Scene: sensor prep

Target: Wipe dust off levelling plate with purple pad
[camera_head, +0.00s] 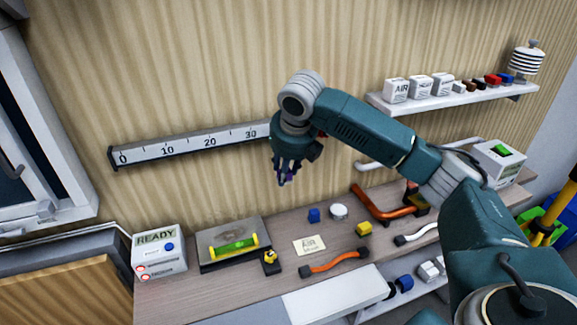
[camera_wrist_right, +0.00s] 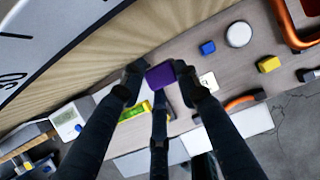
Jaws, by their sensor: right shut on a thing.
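My right gripper (camera_head: 286,178) hangs above the bench, in front of the wall, with its fingers pointing down. It is shut on the purple pad (camera_wrist_right: 160,76), which shows clearly between the fingertips in the right wrist view. The grey levelling plate (camera_head: 211,240) lies on the bench at the left, with a yellow-framed green level (camera_head: 236,245) on it. The gripper is above and to the right of the plate, apart from it. In the right wrist view the fingers partly cover the plate. Dust is too small to make out. My left gripper is not in view.
A READY box (camera_head: 158,250) stands left of the plate, and a small yellow-and-black item (camera_head: 270,262) sits at its right front. A card (camera_head: 310,245), an orange handle (camera_head: 335,262) and a blue block (camera_head: 314,215) lie further right. A ruler (camera_head: 190,144) is on the wall.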

